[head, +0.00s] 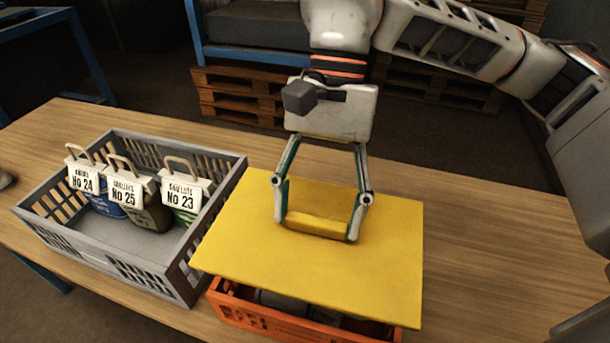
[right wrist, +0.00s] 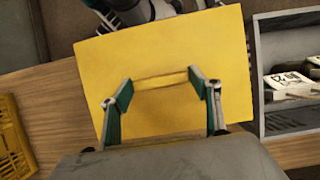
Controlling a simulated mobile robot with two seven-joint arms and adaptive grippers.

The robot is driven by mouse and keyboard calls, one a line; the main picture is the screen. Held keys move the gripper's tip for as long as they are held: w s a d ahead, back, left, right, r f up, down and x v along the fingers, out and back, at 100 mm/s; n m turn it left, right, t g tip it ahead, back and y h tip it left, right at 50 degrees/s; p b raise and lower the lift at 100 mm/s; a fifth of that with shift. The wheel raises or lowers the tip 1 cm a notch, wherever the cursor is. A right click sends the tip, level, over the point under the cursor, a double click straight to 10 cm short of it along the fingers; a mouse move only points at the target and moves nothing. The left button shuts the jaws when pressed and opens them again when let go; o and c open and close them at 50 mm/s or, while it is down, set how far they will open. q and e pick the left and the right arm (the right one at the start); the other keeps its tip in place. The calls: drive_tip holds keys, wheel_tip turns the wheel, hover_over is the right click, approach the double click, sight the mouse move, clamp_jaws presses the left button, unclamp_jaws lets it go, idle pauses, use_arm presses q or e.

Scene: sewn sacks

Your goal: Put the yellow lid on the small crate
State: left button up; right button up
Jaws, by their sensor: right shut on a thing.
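The yellow lid (head: 380,230) is a flat board with a raised bar handle in its middle. My right gripper (head: 317,224) is shut on that handle, one finger at each end. The lid lies over the orange small crate (head: 262,315), whose front wall shows below the lid's near edge. The lid looks turned a little against the crate; whether it touches the rim I cannot tell. Some dark and grey contents show through the gap. In the right wrist view the lid (right wrist: 180,60) fills the middle, with the gripper (right wrist: 163,85) at its handle.
A grey crate (head: 95,242) stands on the left with three tagged sacks, No 24, No 25 and No 23, in it. The wooden table (head: 490,260) is clear on the right. A yellow basket-like thing (right wrist: 12,140) shows at the left edge of the right wrist view.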

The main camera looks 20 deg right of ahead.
sight(317, 236)
drive_tip(key=shift+w, duration=0.15)
drive_tip(key=shift+s+f+b, duration=0.2)
drive_tip(key=shift+f+b, duration=0.1)
drive_tip(key=shift+f, duration=0.15)
drive_tip(key=shift+f+b, duration=0.3)
drive_tip(key=shift+f, duration=1.15)
wheel_tip(317, 236, down, 2)
drive_tip(key=shift+f+b, duration=0.15)
drive_tip(key=shift+b, duration=0.65)
drive_tip(key=shift+w+f, duration=0.1)
drive_tip(key=shift+f, duration=0.4)
use_arm(q)
drive_tip(key=shift+a+f, duration=0.25)
drive_tip(key=shift+f, duration=0.4)
drive_tip(key=shift+a+f, duration=0.2)
drive_tip(key=shift+f, duration=0.4)
